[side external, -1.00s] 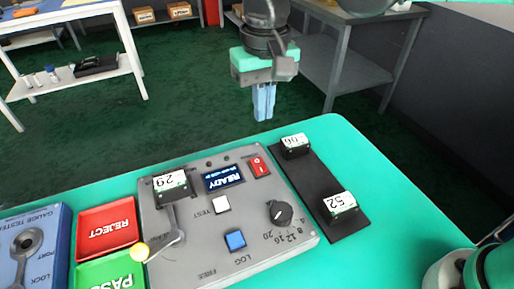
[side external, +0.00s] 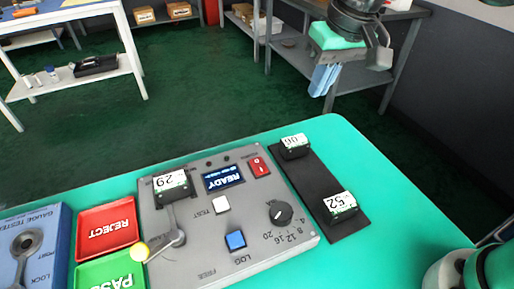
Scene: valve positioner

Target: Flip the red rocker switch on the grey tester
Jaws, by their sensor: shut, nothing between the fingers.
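The grey tester (side external: 205,262) lies on the green table. Its red rocker switch (side external: 259,167) is near the far right corner of the panel, beside the lit display (side external: 223,178) that reads READY. My gripper (side external: 322,80) is high in the air at the upper right, beyond the table's far edge and well apart from the switch. Its blue fingers are together and empty, pointing down and slightly left. Nothing hides the switch.
Blocks marked 06 (side external: 294,147) and 52 (side external: 340,206) sit on a black strip (side external: 315,190) to the right. Red REJECT (side external: 106,226) and green PASS (side external: 98,272) trays lie left. Air above the tester is clear.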

